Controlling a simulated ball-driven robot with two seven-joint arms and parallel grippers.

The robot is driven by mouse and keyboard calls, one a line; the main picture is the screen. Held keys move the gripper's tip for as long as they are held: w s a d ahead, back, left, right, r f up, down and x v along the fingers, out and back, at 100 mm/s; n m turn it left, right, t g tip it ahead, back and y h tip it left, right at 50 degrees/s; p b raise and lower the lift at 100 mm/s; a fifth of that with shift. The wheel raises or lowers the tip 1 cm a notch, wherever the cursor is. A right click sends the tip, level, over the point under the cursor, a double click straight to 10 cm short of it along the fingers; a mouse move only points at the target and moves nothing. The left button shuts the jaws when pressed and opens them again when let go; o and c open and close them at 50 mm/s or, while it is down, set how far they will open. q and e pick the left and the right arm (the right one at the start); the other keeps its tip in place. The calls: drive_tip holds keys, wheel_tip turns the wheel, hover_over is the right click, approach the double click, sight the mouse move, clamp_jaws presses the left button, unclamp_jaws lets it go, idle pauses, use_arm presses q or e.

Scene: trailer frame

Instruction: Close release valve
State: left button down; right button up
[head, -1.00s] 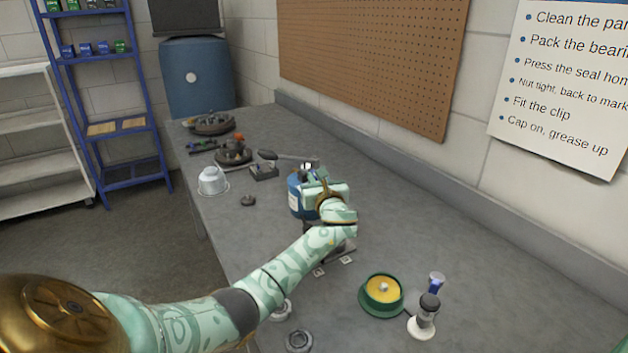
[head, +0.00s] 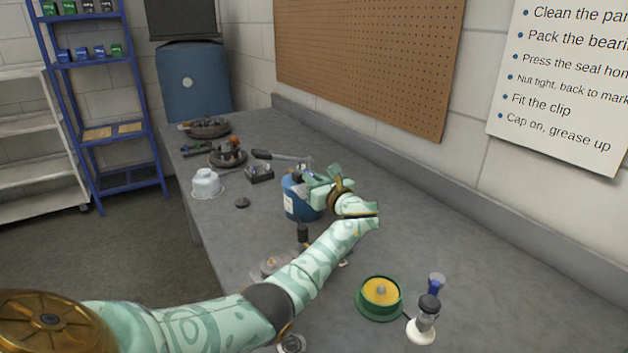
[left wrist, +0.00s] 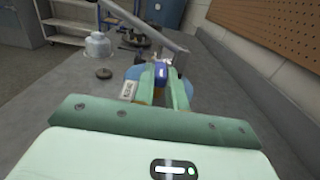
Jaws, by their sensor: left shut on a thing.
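A blue cylindrical body (head: 298,205) with a pale label stands on the bench; it looks like a jack. A grey lever bar (head: 290,158) with a dark grip runs above it to the left. My left gripper (head: 304,180) is at the top of the blue body. In the left wrist view, its fingers (left wrist: 160,80) are shut on a small violet-blue knob (left wrist: 160,72), with the lever bar (left wrist: 150,27) crossing just beyond. Whether this knob is the release valve cannot be told. The gripper hides part of the body's top. My right gripper is not in view.
A white cup (head: 206,184), a dark disc (head: 242,202) and a small dark tray (head: 259,174) lie left of the body. A green-rimmed yellow dish (head: 380,297) and a dark-capped white fitting (head: 424,318) are at front right. The bench's right side is clear.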

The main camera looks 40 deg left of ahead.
use_arm(q)
drive_tip(key=c, duration=1.4)
unclamp_jaws()
drive_tip(key=shift+c, duration=0.2)
drive_tip(key=p+v, duration=0.3)
drive_tip(key=v, duration=0.9)
